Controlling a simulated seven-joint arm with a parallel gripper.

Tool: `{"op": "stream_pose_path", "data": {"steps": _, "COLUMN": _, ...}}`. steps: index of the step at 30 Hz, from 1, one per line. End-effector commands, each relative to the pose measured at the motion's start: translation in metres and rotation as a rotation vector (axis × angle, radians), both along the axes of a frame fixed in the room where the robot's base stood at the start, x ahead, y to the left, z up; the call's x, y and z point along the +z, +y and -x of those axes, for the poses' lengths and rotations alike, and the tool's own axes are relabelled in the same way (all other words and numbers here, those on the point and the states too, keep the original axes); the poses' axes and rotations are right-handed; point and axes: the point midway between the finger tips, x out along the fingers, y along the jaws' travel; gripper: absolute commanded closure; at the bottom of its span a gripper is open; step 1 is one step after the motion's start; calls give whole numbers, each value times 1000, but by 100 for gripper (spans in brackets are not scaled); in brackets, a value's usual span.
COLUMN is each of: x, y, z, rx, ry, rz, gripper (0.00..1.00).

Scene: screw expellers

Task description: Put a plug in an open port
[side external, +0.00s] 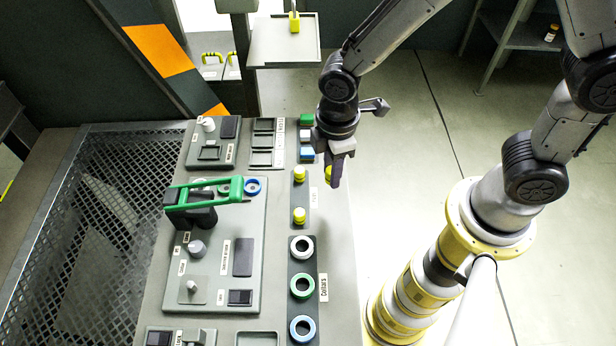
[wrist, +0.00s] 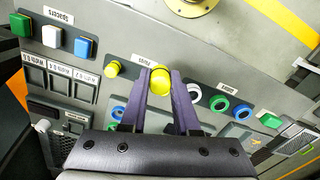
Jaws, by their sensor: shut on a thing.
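My gripper (side external: 337,172) is shut on a yellow plug (side external: 328,174) and holds it above the bench's right edge. In the wrist view the plug (wrist: 160,82) sits between the two purple fingertips of my gripper (wrist: 161,75). Two more yellow plugs (side external: 299,174) (side external: 299,215) stand upright in a dark rack just left of my gripper; one shows clearly in the wrist view (wrist: 115,68).
A green handle (side external: 205,190) on a black block stands up from the panel. White, green and blue collars (side external: 302,286) stand in a row at the bench's front right. Green, white and blue spacers (side external: 306,136) are behind the plugs. A mesh grate (side external: 75,215) lies to the left.

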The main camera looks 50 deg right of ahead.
Motion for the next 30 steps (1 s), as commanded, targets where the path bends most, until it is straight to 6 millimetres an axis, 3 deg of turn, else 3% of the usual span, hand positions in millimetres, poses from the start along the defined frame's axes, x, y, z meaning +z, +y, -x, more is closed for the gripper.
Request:
{"op": "stream_pose_path", "data": {"steps": 6, "x": 19, "y": -20, "z": 39, "rx": 0, "ry": 0, "rz": 0, "gripper": 100}}
{"op": "stream_pose_path", "data": {"steps": 15, "x": 31, "y": -33, "z": 64, "rx": -3, "ry": 0, "rz": -1, "gripper": 100}}
{"op": "stream_pose_path", "data": {"steps": 20, "x": 45, "y": -22, "z": 41, "rx": -9, "ry": -1, "rz": 0, "gripper": 100}}
{"op": "stream_pose_path", "data": {"steps": 30, "x": 58, "y": 38, "z": -63, "rx": -14, "ry": 3, "rz": 2, "gripper": 100}}
